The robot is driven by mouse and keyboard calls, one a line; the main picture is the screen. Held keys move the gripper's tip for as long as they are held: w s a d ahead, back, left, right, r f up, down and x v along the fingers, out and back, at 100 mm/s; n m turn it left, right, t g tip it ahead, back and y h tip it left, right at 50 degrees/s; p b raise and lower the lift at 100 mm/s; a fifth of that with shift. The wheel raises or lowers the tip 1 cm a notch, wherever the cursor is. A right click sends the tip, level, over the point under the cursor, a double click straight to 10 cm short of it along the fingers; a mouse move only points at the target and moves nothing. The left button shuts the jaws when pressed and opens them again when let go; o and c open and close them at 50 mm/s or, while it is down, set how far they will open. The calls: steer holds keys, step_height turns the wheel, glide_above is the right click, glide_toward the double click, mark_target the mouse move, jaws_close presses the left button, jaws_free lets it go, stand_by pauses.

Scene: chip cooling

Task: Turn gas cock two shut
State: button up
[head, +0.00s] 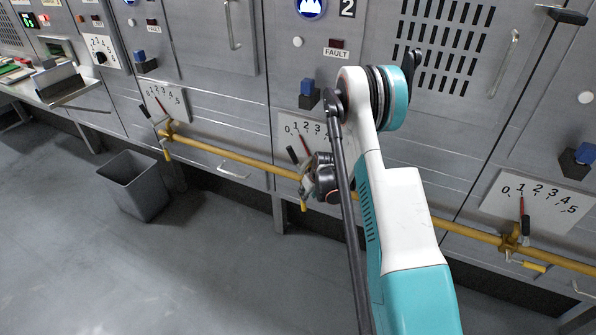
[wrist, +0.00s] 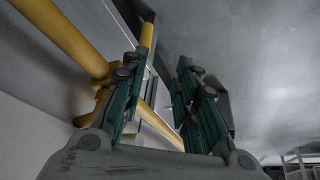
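The second station, marked 2 (head: 347,8), has a white dial plate (head: 288,127) with a red needle near 1. Below it, on the yellow pipe, is gas cock two, with a black-ended lever (head: 291,155) slanting up left and a yellow lower end (head: 303,205). My gripper (head: 307,181) is at this cock, and my arm hides part of the dial and pipe. In the wrist view my gripper (wrist: 158,66) has its green-padded fingers apart. Yellow piping (wrist: 62,38) runs beside and behind the left finger. I cannot tell whether the fingers touch the cock.
The yellow pipe (head: 235,158) runs along the grey cabinet fronts. Similar cocks stand at the left dial (head: 151,90) and right dial (head: 491,205). A grey bin (head: 135,185) stands on the floor at left. The floor (head: 215,275) in front is clear.

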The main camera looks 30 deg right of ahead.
steer(key=a+r, duration=0.2)
steer(key=r, duration=0.5)
steer(key=s+a+r, duration=0.1)
steer(key=a+r, duration=0.2)
steer(key=r, duration=0.4)
steer(key=shift+r+b, duration=0.3)
steer(key=shift+o, duration=0.6)
